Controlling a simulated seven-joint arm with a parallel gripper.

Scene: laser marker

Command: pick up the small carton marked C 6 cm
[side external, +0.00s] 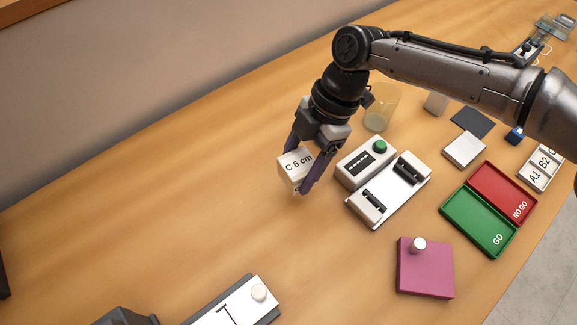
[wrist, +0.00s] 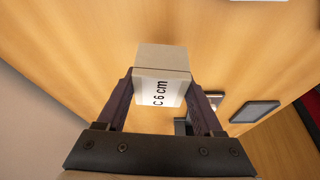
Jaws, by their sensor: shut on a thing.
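The carton is tilted in the side external view and appears to be held above the wooden table (side external: 140,210). Its far faces are hidden.
A white device with a green button (side external: 380,146) stands just right of the carton. Green (side external: 478,224) and red (side external: 500,190) trays and a magenta block (side external: 425,268) lie further right. A yellowish cup (side external: 381,108) stands behind. The table left of the carton is clear.

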